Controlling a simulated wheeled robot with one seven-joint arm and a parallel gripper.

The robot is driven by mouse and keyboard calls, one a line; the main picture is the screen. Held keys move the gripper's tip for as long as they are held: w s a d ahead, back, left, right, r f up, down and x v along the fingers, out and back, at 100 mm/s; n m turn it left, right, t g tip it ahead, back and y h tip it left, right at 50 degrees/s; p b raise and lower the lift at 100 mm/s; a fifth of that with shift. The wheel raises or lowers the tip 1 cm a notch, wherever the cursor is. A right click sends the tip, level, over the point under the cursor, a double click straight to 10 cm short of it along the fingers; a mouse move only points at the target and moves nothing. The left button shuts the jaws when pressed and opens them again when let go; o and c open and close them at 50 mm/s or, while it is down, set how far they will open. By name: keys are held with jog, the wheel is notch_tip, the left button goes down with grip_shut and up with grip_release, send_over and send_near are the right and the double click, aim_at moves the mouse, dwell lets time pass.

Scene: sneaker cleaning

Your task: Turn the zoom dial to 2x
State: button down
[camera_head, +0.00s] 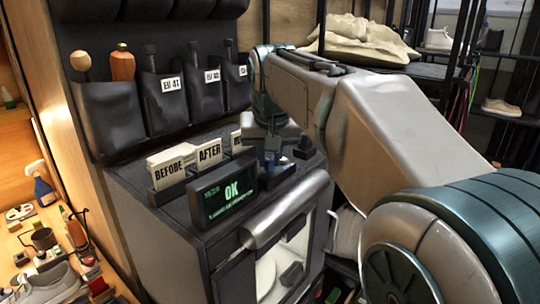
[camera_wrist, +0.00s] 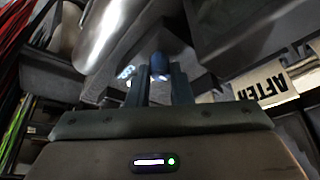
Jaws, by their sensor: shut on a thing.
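The zoom dial (camera_wrist: 158,64) shows in the wrist view as a small, dark blue rounded knob between my fingertips. My gripper (camera_wrist: 158,85) is shut on it, one finger on each side. A small pale glowing mark (camera_wrist: 125,72) lies just left of the dial; I cannot read it. In the head view my gripper (camera_head: 272,152) points down at the top of the dark cabinet, right of the card holders. There the fingers and arm hide most of the dial, and its setting cannot be read.
A rounded silver bar (camera_head: 287,208) runs along the cabinet's front edge. Black tool pockets (camera_head: 165,98) hang behind. Shelves stand at right.

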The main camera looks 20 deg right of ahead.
jog(key=c, duration=1.3)
grip_release()
jog(key=v, duration=1.3)
jog(key=shift+s+r, duration=0.15)
jog(key=shift+r, duration=0.25)
jog(key=s+f, duration=0.5)
jog(key=f, duration=0.5)
jog(key=s+f+n, duration=0.1)
jog(key=s+f, duration=0.4)
jog(key=f, duration=0.6)
jog(key=s+f+g, duration=0.1)
jog(key=s+f, duration=0.4)
jog(key=f, duration=0.5)
jog(key=shift+s+d+f+n+y, duration=0.25)
jog(key=shift+d+f+n+y, duration=0.05)
jog(key=shift+d+n, duration=0.1)
